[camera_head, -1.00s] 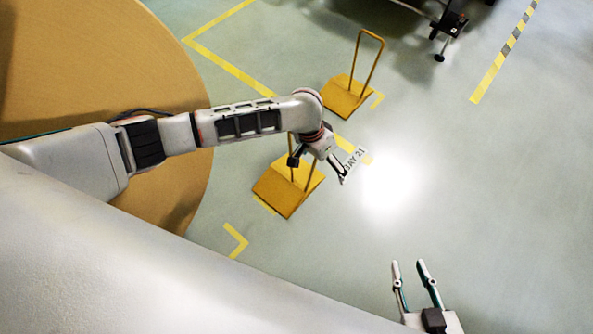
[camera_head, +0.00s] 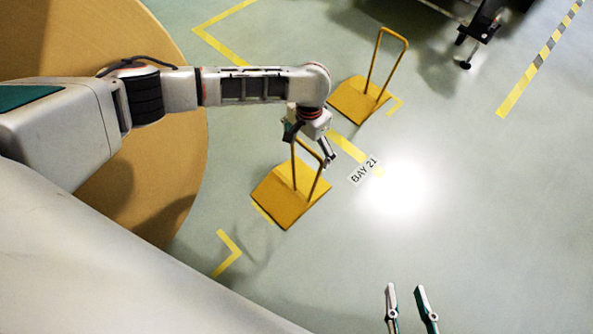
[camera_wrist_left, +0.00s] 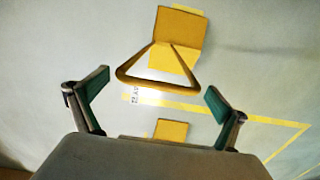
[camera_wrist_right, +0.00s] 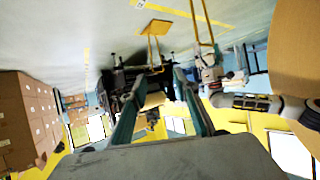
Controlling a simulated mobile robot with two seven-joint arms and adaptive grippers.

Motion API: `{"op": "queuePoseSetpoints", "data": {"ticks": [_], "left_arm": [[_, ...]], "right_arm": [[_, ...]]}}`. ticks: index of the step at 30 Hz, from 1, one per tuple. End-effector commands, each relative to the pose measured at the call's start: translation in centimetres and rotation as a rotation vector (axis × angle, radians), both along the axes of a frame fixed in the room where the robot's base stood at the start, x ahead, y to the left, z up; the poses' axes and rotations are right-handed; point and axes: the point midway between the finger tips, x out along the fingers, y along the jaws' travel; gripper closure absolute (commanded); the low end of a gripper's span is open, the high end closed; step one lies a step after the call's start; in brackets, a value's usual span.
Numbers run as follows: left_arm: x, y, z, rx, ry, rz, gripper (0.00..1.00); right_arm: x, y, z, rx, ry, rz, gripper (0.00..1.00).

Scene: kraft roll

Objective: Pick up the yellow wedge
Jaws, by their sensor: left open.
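The nearer yellow wedge (camera_head: 284,206) stands on the floor with a tall looped handle. In the left wrist view its base (camera_wrist_left: 180,36) is at the top and its handle bar lies between the finger tips. My left gripper (camera_head: 309,149) is open at the top of this handle, one finger to each side; I cannot tell whether it touches. A second yellow wedge (camera_head: 358,100) with a like handle stands farther back. My right gripper (camera_head: 405,290) is open and empty at the bottom of the head view, well right of the wedges.
A big round brown roll (camera_head: 185,120) fills the left side, under my left arm. Yellow floor lines and a "BAY 21" label (camera_head: 364,170) mark the floor. A dark wheeled thing (camera_head: 482,25) is at the back right. The floor right of the wedges is clear.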

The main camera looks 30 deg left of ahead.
Motion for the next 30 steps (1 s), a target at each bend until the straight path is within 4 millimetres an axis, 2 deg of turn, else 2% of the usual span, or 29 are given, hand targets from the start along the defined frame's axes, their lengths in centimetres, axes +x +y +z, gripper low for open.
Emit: {"op": "queuePoseSetpoints", "data": {"ticks": [1,3,9,13,20,21,30], "left_arm": [[-0.6,0.0,-2.0,0.000,0.016,-0.001,0.00],[-0.5,0.0,-2.4,-0.001,0.012,-0.001,0.00],[-0.1,0.0,-2.2,-0.002,0.002,-0.001,0.00],[0.0,0.0,-2.0,-0.001,0.000,0.000,0.00],[-0.1,0.0,-2.1,-0.001,0.001,0.000,0.60],[0.1,0.0,-1.9,-0.001,-0.003,-0.001,0.62],[0.2,0.0,-1.3,0.000,-0.005,-0.001,0.62]], "right_arm": [[0.0,0.3,-0.2,0.018,0.003,-0.005,0.70],[0.6,0.6,0.7,0.038,-0.016,-0.009,0.70],[1.6,0.9,2.4,0.061,-0.056,-0.012,0.70],[1.6,0.8,2.4,0.059,-0.055,-0.011,0.70],[1.2,0.8,1.9,0.051,-0.042,-0.011,0.70],[1.2,0.7,1.8,0.051,-0.040,-0.011,0.70],[1.1,0.7,1.9,0.045,-0.041,-0.009,0.70]]}}
